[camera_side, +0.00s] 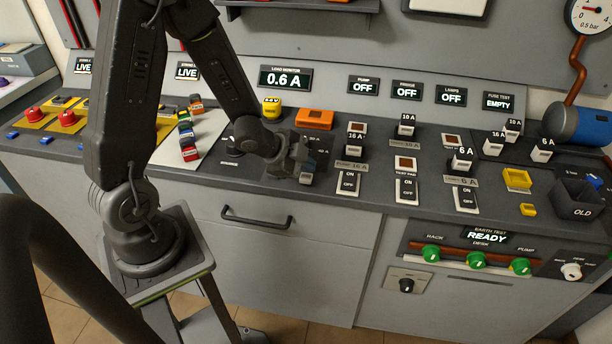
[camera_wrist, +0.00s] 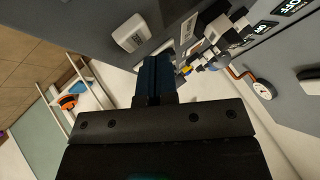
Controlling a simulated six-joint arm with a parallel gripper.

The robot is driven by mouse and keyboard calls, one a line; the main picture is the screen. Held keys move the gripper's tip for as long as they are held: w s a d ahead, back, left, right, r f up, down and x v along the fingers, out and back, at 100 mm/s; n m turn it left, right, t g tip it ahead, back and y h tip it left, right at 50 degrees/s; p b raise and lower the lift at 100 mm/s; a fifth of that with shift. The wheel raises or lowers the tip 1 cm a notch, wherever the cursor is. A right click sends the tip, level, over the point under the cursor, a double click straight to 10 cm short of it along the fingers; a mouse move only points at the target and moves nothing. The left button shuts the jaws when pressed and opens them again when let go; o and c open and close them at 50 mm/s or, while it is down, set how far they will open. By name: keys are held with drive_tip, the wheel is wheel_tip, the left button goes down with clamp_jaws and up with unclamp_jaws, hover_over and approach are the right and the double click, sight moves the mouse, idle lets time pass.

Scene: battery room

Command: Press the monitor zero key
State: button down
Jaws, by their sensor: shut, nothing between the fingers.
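The load monitor (camera_side: 286,78) stands on the back panel and reads 0.6 A. I cannot pick out a key marked zero in the side view; my gripper and arm cover part of the desk below the monitor. My gripper (camera_side: 306,176) is shut and empty, low over the desk, left of the 16 A rocker switch (camera_side: 348,183). In the wrist view its fingers (camera_wrist: 155,78) are together. A pale block-like key or switch (camera_wrist: 131,33) shows beside the fingertips there, apart from them in the picture; its marking is too small to read.
Fuses and rocker switches fill the desk to the right. Coloured blocks (camera_side: 188,140) stand on a pale plate to the left. A drawer handle (camera_side: 256,217) projects below the desk edge.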

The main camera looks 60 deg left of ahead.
sight(306, 178)
drive_tip(key=shift+f, duration=0.1)
drive_tip(key=shift+f, duration=0.3)
drive_tip(key=shift+f, duration=0.45)
idle(0.7)
idle(0.4)
drive_tip(key=shift+r, duration=0.85)
drive_tip(key=shift+r, duration=2.55)
